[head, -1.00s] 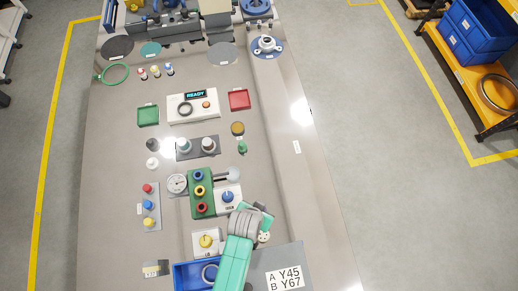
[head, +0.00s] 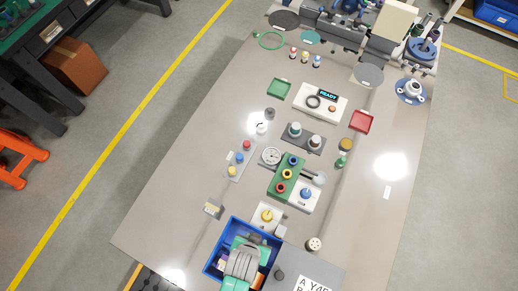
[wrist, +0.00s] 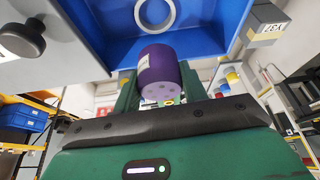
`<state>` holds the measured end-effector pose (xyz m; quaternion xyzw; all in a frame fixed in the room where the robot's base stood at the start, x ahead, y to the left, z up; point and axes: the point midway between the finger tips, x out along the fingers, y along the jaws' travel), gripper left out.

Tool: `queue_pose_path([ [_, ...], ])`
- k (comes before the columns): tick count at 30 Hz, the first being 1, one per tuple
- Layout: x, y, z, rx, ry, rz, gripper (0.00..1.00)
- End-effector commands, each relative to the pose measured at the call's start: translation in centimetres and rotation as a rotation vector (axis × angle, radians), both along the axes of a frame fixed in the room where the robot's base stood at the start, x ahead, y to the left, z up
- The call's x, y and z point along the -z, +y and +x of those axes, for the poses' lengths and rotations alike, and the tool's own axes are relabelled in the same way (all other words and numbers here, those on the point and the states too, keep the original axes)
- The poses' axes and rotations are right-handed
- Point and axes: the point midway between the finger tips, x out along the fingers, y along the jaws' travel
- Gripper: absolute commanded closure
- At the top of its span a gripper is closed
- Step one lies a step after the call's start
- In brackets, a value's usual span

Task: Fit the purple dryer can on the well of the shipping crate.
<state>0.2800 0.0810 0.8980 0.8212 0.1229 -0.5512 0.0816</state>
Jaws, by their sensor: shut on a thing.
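The purple dryer can (wrist: 160,72) is held between the green fingers of my gripper (wrist: 158,82) in the wrist view. Its end with small holes faces the camera, and a pale label shows on its side. The blue shipping crate (head: 212,267) stands at the near end of the bench in the head view. It also fills the top of the wrist view (wrist: 95,30), with a pale ring-shaped well (wrist: 155,14) on its inside. The can appears apart from the ring. In the head view my arm covers much of the crate and hides the well.
A grey plate (head: 318,262) with a black knob (head: 279,274) adjoins the crate on the right. A white block with a yellow knob (head: 267,215) stands just behind the crate. Bare bench lies farther left.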

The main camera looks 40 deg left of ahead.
Motion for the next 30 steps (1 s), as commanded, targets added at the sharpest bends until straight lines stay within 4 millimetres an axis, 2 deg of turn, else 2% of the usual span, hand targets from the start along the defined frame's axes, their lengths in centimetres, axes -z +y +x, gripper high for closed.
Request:
queue_pose_path([
  [1, 1.9, 0.0, -0.1, -0.001, -0.001, 0.000, 0.83],
  [6, 3.8, -0.1, -0.5, -0.008, -0.002, -0.001, 0.83],
  [14, 3.9, -0.2, -0.6, -0.009, -0.003, -0.001, 0.83],
  [22, 5.5, -0.2, -0.6, -0.009, -0.002, -0.001, 0.83],
  [26, 5.2, -0.2, -0.6, -0.009, -0.002, -0.001, 0.83],
  [30, 6.0, -0.2, -0.6, -0.009, -0.002, -0.001, 0.83],
])
